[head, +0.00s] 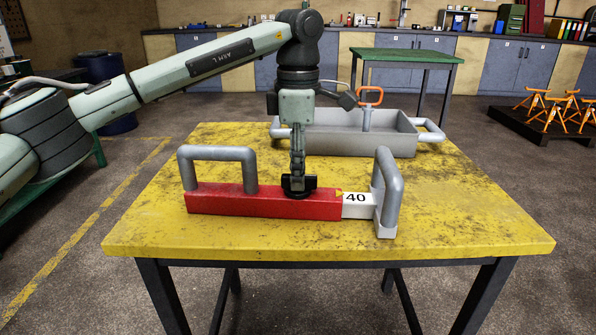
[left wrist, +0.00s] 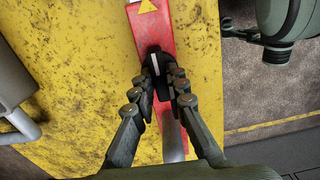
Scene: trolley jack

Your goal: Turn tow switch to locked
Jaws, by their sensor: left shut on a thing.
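A red bar (head: 230,203) lies on the yellow table with a grey handle (head: 216,152) at its left end. A black switch knob (head: 299,193) sits on top of the bar, right of its middle. My left gripper (head: 297,178) points down from above and is shut on the knob. In the left wrist view, its fingers (left wrist: 162,75) close on both sides of the knob (left wrist: 154,57). A pale mark shows on the knob, roughly along the bar's length. Labels for the switch positions cannot be made out. My right gripper is not in view.
A white end piece (head: 357,206) marked 40 joins a second grey handle (head: 388,185) at right. A grey tray (head: 350,140) with an orange-handled item (head: 368,98) stands behind on the yellow table (head: 450,220). The table's front is clear.

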